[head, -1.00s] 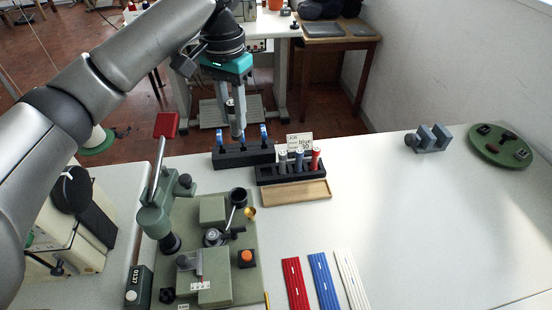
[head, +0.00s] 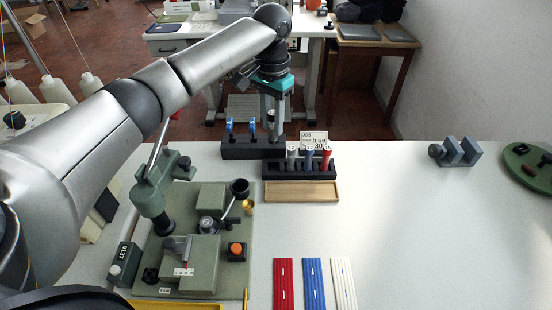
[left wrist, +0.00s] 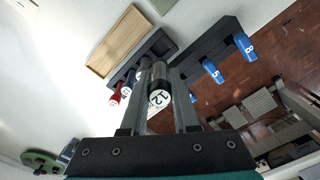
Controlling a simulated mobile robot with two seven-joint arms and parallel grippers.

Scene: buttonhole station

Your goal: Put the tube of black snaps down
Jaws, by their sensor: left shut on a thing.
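My left gripper (head: 272,134) points down behind the left part of the front black rack (head: 299,175), in front of the right end of the back block. In the left wrist view it is shut on the tube of black snaps (left wrist: 159,88), a dark tube whose round white end reads 12. The head view mostly hides the tube between the fingers. The front rack holds a grey tube (head: 292,153), a blue tube (head: 309,155) and a red tube (head: 326,157). I cannot tell whether the held tube touches anything. My right gripper is not in view.
The back black block (head: 238,150) holds blue-topped pieces (head: 230,126). A card (head: 318,137) stands behind the tubes. A wooden tray (head: 300,191) lies in front of the rack. The green press station (head: 215,255) is at left. The table at right is mostly clear.

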